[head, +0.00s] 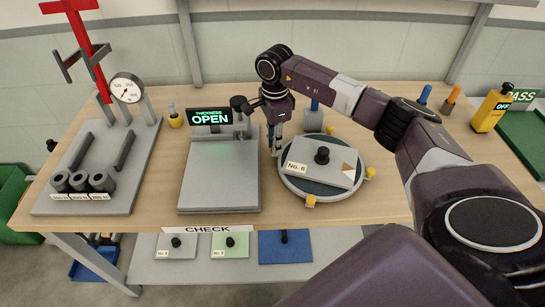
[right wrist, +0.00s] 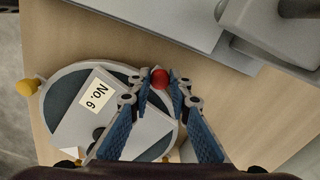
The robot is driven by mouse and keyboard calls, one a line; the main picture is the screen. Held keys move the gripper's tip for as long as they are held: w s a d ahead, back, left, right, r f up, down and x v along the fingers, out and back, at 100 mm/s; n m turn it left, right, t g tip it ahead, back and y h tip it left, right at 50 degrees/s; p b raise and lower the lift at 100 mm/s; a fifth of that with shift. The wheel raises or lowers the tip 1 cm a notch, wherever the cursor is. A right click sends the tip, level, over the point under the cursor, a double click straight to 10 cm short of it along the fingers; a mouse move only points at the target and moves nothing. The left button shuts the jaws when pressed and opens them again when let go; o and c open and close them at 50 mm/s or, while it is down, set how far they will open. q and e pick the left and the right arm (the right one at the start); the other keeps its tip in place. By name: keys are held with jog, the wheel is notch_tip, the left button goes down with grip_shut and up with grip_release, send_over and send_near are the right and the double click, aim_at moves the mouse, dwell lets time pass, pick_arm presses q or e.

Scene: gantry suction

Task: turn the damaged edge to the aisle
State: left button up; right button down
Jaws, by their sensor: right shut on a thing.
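A grey plate (head: 318,174) labelled No. 6 lies on a round turntable (head: 302,184) with a dark top and pale rim. The plate has a black knob (head: 322,155) in its middle and a brown triangle (head: 348,169) at its right side, pointing away from my right gripper. The plate also shows in the right wrist view (right wrist: 116,118). My right gripper (head: 277,150) is at the turntable's left back edge. Its fingers are shut on a red knob (right wrist: 160,79) at the rim. The knob is hidden in the head view. My left gripper is out of view.
Yellow knobs (head: 310,201) stick out from the turntable's rim. A thickness gauge with a grey bed (head: 220,186) and a display reading OPEN (head: 209,117) stands just left. A weight stand (head: 98,198) is at the far left. A yellow device (head: 490,110) is at the right.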

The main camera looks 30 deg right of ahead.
jog(key=shift+w+d+m, duration=0.25)
jog(key=shift+m, duration=0.05)
jog(key=shift+r, duration=0.1)
jog(key=c, duration=1.8)
grip_release()
jog(key=shift+o, duration=0.2)
notch_tip(320, 180, up, 12)
jog(key=shift+c, duration=0.2)
